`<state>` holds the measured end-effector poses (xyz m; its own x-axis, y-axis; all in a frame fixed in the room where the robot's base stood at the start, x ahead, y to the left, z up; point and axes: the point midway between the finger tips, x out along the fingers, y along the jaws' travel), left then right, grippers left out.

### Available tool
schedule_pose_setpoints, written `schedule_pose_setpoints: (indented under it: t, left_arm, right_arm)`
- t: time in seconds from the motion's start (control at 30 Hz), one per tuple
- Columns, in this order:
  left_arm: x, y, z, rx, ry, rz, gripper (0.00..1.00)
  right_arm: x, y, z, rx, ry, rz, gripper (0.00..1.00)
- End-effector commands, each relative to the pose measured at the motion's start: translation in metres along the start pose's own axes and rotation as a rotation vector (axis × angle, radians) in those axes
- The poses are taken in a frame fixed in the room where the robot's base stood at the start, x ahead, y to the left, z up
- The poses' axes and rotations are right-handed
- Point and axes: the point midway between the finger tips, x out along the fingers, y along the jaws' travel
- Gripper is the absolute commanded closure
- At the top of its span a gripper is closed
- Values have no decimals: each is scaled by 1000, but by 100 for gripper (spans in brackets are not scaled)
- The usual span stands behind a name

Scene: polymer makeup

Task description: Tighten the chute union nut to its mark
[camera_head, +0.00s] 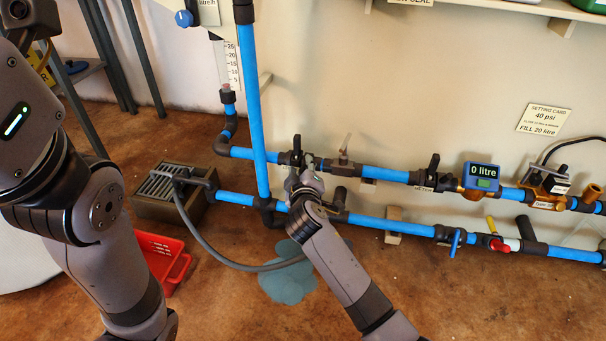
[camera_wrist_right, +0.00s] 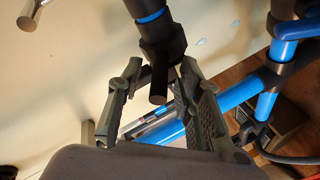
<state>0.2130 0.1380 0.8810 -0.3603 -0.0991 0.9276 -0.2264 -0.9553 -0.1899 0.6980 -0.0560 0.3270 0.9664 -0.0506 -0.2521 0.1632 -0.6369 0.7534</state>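My right gripper (camera_head: 300,178) is at the black fittings where the upper and lower blue pipes pass the tall vertical pipe. In the right wrist view, its fingers (camera_wrist_right: 160,85) are apart, one on each side of a short dark stub. The stub hangs from a black fitting (camera_wrist_right: 165,45) with a blue band. Clear contact with the fingers does not show. I cannot tell whether this fitting is the chute union nut, and no mark on it is readable. My left arm fills the left side of the head view; its gripper does not show.
A blue meter (camera_head: 481,176) reading 0 litre and several valves sit on the right pipes. A grated drain box (camera_head: 170,212), red tray (camera_head: 162,262), grey hose (camera_head: 235,264) and wet patch (camera_head: 288,286) are on the floor. A setting card (camera_head: 544,119) is on the wall.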

Motion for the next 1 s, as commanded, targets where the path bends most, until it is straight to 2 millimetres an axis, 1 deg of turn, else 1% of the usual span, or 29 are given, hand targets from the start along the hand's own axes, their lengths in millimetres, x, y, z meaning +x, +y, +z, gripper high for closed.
schedule_pose_setpoints:
  t: [0.3, 0.8, 1.0]
  left_arm:
    - [0, 0, -1, 0, 3, 1, 60]
    - [0, 1, -1, 0, 4, 2, 60]
    - [0, 0, -1, 0, 4, 1, 60]
  right_arm:
    - [2, 0, 0, 1, 0, 0, 68]
    - [2, 0, 0, 0, 0, 0, 100]
    - [2, 0, 0, 0, 0, 0, 100]
